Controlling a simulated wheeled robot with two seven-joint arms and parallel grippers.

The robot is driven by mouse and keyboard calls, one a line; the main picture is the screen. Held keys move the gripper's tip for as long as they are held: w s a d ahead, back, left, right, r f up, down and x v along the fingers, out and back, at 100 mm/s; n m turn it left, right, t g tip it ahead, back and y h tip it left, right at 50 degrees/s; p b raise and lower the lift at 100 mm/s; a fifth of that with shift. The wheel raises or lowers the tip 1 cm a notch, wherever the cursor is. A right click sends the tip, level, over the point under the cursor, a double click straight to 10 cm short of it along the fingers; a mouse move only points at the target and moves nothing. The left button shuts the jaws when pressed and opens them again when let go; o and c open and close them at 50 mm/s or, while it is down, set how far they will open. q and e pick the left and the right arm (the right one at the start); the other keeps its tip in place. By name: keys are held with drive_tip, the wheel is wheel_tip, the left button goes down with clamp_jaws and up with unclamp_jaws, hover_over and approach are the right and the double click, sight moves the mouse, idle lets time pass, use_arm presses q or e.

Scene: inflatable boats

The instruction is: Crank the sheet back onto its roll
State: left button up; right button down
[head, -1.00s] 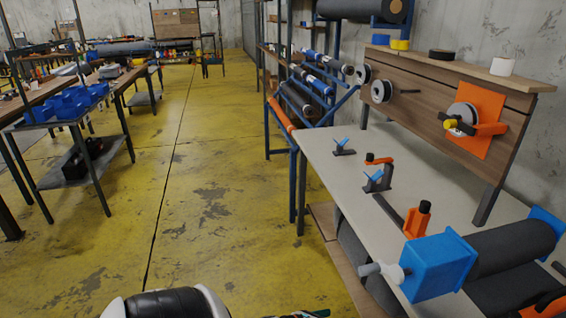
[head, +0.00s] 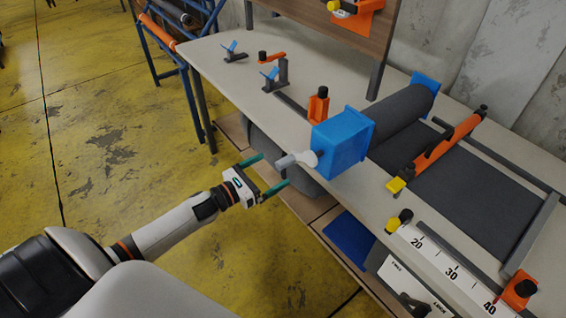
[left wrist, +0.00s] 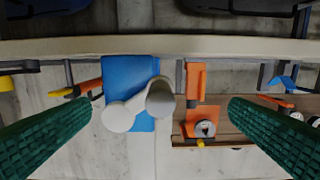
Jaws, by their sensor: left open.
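The dark grey roll (head: 402,116) lies between two blue end blocks on the bench. Its grey sheet (head: 455,200) is spread flat across the bench top. A white crank (head: 298,159) sticks out from the near blue block (head: 342,144); it also shows in the left wrist view (left wrist: 122,115), with its round knob facing the camera. My left gripper (head: 270,172) is open and empty just off the bench edge. Its green fingers point toward the crank, apart from it. In the left wrist view (left wrist: 160,118) the crank lies between the fingers. My right gripper is not in view.
An orange bar (head: 445,143) crosses the sheet. A numbered ruler (head: 450,270) lies along the near bench edge. An orange-handled tool (head: 318,104) stands beside the blue block. A lower shelf (head: 300,213) lies under the bench. The yellow floor at left is clear.

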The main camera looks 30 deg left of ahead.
sight(278, 167)
use_arm(q)
drive_tip(key=b+x, duration=0.1)
drive_tip(key=x, duration=0.3)
drive_tip(key=shift+f, duration=0.1)
drive_tip(key=shift+b+x, duration=0.55)
drive_tip(key=shift+x, duration=0.45)
drive_tip(key=c, duration=0.7)
drive_tip(key=shift+s, duration=0.1)
drive_tip(key=c, duration=1.2)
